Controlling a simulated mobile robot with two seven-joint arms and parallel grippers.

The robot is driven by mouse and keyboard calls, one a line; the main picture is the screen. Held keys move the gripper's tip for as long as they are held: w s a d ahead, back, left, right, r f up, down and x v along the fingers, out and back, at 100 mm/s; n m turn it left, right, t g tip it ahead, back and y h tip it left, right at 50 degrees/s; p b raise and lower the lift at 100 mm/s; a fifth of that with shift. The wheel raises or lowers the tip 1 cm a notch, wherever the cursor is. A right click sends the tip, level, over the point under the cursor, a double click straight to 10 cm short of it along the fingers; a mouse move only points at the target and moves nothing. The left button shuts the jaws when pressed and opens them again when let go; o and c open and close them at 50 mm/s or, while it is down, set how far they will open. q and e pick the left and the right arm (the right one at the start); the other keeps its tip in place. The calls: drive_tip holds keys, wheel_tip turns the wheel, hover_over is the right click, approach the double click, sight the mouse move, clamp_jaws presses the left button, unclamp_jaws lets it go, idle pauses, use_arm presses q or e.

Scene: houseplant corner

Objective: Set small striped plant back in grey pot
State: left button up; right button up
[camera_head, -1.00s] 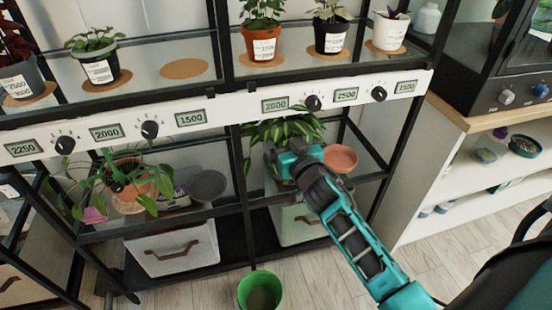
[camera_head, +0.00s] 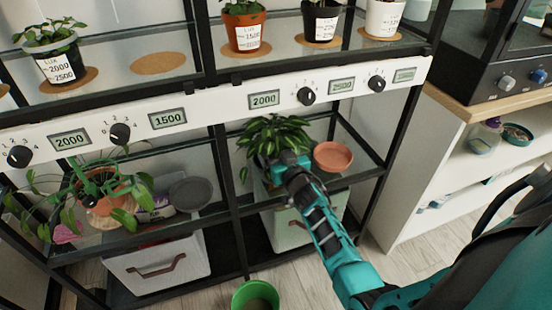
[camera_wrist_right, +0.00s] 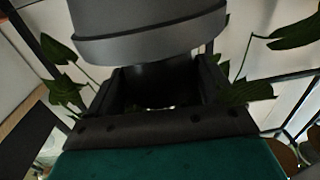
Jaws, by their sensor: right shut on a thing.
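My left gripper is out of view.
A terracotta saucer (camera_head: 333,156) lies right of the plant. Left bay holds a trailing plant in a terracotta pot (camera_head: 103,197) and a grey saucer (camera_head: 190,193). Potted plants line the upper shelf, with an empty cork mat (camera_head: 158,64). A green pot (camera_head: 255,296) is on the floor.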

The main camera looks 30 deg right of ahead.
wheel_tip(320, 180, down, 2)
drive_tip(key=shift+b, duration=0.35)
drive_tip(key=shift+f, duration=0.4)
drive_tip(key=o, duration=1)
